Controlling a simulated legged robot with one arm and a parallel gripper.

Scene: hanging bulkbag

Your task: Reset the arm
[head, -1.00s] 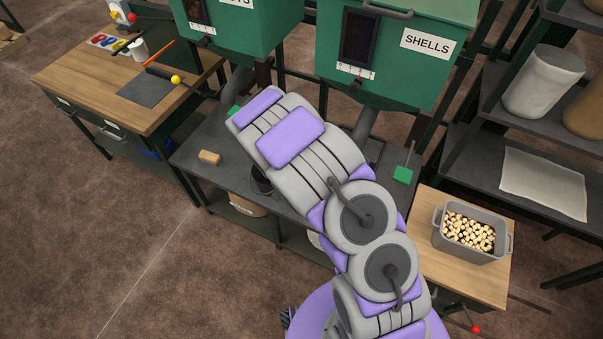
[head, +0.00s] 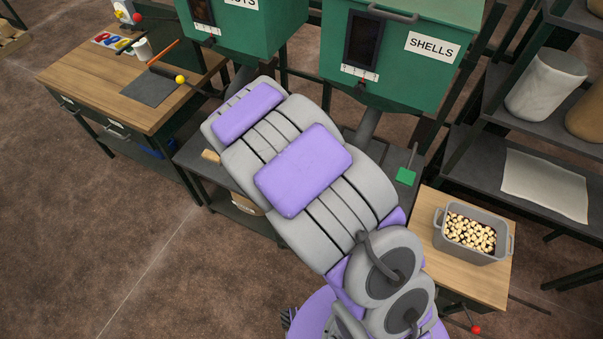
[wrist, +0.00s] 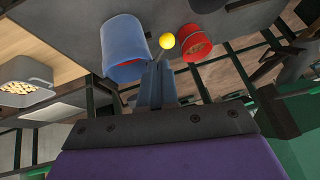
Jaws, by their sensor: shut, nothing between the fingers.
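My arm fills the middle of the head view, and my gripper is hidden behind it there. In the wrist view my gripper (wrist: 160,66) shows with its two grey-blue fingers together and nothing between them. Beyond the fingertips are a blue bucket-like container (wrist: 124,48), a red one (wrist: 195,42) and a yellow ball (wrist: 167,41) on a thin stem. Whether the fingers touch any of these is hard to tell; they look apart.
Green hoppers, one labelled SHELLS (head: 398,50), stand behind my arm. A wooden table with a grey bin (head: 470,250) of pale pieces is at right, beside shelves (head: 530,215). A wooden workbench (head: 70,75) is at left. Brown floor (head: 90,240) is open at front left.

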